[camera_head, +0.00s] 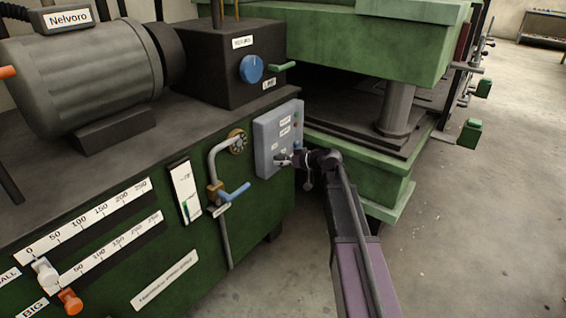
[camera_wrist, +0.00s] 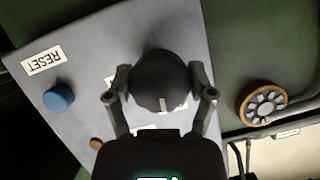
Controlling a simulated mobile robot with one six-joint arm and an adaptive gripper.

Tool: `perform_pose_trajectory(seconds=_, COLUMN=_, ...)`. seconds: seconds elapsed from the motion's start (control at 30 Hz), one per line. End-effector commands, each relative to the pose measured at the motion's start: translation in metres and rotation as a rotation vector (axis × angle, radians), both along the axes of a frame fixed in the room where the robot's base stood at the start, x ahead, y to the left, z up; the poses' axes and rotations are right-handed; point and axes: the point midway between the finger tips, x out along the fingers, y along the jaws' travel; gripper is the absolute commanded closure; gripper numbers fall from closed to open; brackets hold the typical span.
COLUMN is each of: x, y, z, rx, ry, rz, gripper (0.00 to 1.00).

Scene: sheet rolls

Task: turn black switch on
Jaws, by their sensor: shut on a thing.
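The black switch (camera_wrist: 160,80) is a round dark knob with a pale mark on its lower edge in the wrist view. It sits on a grey control panel (camera_wrist: 95,35), also seen in the head view (camera_head: 266,138) on the front of the green machine. My gripper (camera_wrist: 161,92) has one finger on each side of the knob and is shut on it. In the head view my gripper (camera_head: 284,160) is at the panel's lower right and covers the knob. A label below the knob is mostly hidden by my gripper.
A blue button (camera_wrist: 58,97) beside a RESET label (camera_wrist: 43,60) and a small brown button (camera_wrist: 96,143) are on the same panel. A yellow-rimmed round fitting (camera_wrist: 264,104) is to the right. A blue-handled valve (camera_head: 234,194) and pipe stand left of the panel.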

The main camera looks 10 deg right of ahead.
Motion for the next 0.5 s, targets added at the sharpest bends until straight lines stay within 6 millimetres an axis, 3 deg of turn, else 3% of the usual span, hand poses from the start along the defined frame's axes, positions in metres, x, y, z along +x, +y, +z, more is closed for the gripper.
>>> perform_pose_trajectory(seconds=0.5, x=0.0007, y=0.0009, z=-0.0027, rx=0.316, ry=0.3, rz=0.004, gripper=0.77)
